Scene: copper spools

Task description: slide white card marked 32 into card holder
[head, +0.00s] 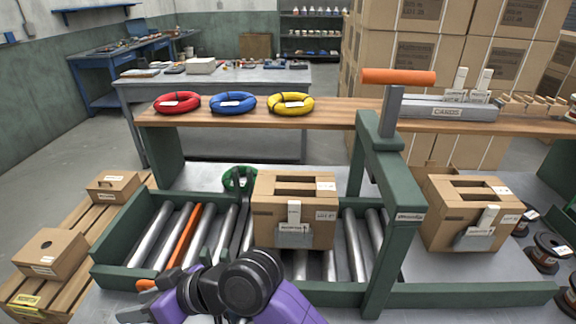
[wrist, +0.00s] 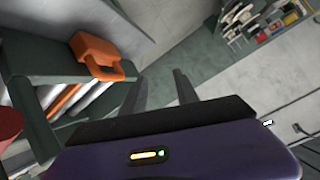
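White cards (head: 484,79) stand upright in a grey rack labelled CARDS (head: 447,112) on the wooden shelf at the right; their numbers are too small to read. A cardboard box (head: 264,228) on the rollers has a grey card holder (head: 293,238) on its front, with a white card (head: 294,211) upright in it. A second box (head: 439,228) to the right carries another holder (head: 474,241) with a white card (head: 487,217). My gripper (wrist: 160,74) is open and empty in the wrist view, fingers apart; no card is near it.
A green post frame (head: 381,220) with an orange bar (head: 399,76) on top stands between the two boxes. Red (head: 177,102), blue (head: 233,102) and yellow (head: 290,102) coils lie on the shelf. Dark spools (head: 548,252) stand at the far right. Bare rollers show left of the middle box.

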